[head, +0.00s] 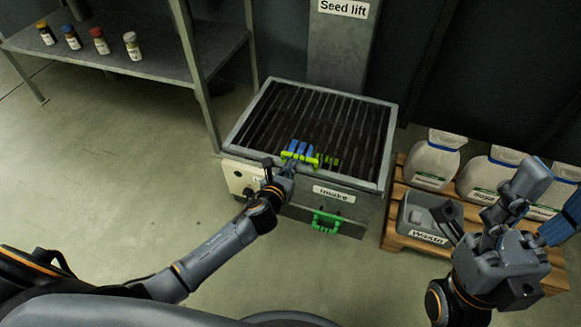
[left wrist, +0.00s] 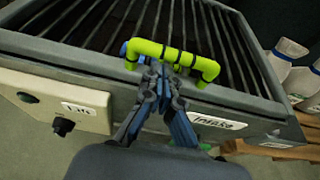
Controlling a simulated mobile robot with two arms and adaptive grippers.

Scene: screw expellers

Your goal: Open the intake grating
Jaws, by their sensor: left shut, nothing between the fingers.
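The intake grating (head: 325,118) is a set of dark parallel bars lying flat in the metal rim of the intake box. A yellow-green bar handle (head: 300,157) stands at its front edge. It also shows in the left wrist view (left wrist: 172,52). My left gripper (head: 289,168) is shut and empty right at the handle; in the left wrist view its fingertips (left wrist: 163,72) meet just under and in front of the bar. I cannot tell whether they touch it. My right gripper (head: 515,215) is raised at the right, away from the box; its finger opening is unclear.
A green handle (head: 325,222) is on the box front, below the "Intake" label (head: 334,194). A control panel (head: 243,178) with a knob is at its left. Floor at left is clear.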

